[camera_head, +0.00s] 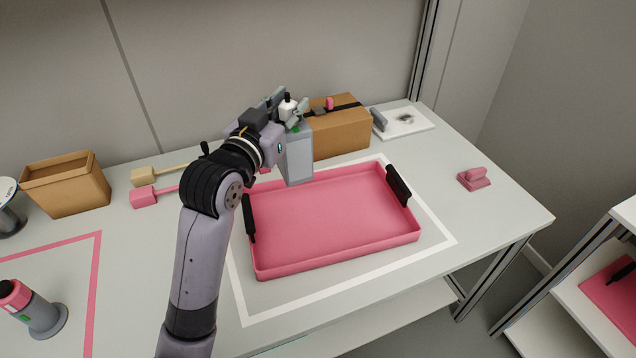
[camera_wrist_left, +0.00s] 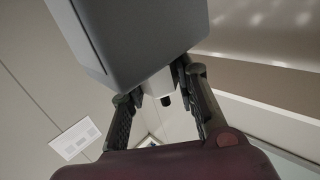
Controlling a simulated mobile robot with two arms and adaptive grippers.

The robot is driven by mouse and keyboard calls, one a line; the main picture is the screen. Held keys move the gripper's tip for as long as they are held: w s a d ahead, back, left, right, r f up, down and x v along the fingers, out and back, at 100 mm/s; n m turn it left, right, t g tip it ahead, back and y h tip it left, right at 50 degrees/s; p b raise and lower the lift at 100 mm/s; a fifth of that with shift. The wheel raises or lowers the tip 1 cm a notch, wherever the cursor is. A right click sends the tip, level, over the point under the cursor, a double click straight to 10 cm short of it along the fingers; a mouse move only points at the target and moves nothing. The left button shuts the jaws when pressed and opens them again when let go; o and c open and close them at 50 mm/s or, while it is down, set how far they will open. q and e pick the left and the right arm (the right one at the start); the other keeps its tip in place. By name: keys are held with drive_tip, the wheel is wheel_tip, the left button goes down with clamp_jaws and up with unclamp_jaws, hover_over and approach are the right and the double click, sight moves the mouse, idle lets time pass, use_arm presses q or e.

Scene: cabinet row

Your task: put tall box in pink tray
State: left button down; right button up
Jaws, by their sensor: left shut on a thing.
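The pink tray (camera_head: 335,222) lies on the table inside a white outline, with a black handle at each short end. The tall box (camera_head: 298,158) is grey and upright, at the tray's back left. My left gripper (camera_head: 292,112) is shut on its top. I cannot tell whether the box's bottom touches the tray. In the left wrist view the box (camera_wrist_left: 135,35) fills the top, and the fingers (camera_wrist_left: 163,92) close on a narrow light part of it. The tray's inside looks empty. My right gripper is not in view.
A brown carton (camera_head: 340,132) with a black strap stands close behind the tray. A pink block (camera_head: 474,179) lies to the right. An open brown box (camera_head: 66,184) and a pink-topped cylinder (camera_head: 32,308) are at the left. A white board (camera_head: 405,122) lies at the back right.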

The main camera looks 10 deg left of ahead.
sight(292, 168)
use_arm(q)
drive_tip(key=f, duration=0.7)
drive_tip(key=shift+s+f+b, duration=0.15)
drive_tip(key=shift+s+b, duration=0.15)
drive_tip(key=shift+b, duration=0.1)
wheel_tip(292, 168, down, 7)
drive_tip(key=shift+w+b, duration=0.15)
drive_tip(key=shift+b, duration=0.2)
wheel_tip(292, 168, down, 4)
drive_tip(key=shift+f, duration=0.2)
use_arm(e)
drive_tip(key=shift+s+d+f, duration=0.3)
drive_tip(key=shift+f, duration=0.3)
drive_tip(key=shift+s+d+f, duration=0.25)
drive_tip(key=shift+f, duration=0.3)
use_arm(q)
drive_tip(key=c, duration=1.7)
unclamp_jaws()
drive_tip(key=shift+f+b, duration=0.15)
drive_tip(key=shift+b, duration=0.15)
drive_tip(key=o, duration=0.4)
drive_tip(key=shift+o, duration=0.3)
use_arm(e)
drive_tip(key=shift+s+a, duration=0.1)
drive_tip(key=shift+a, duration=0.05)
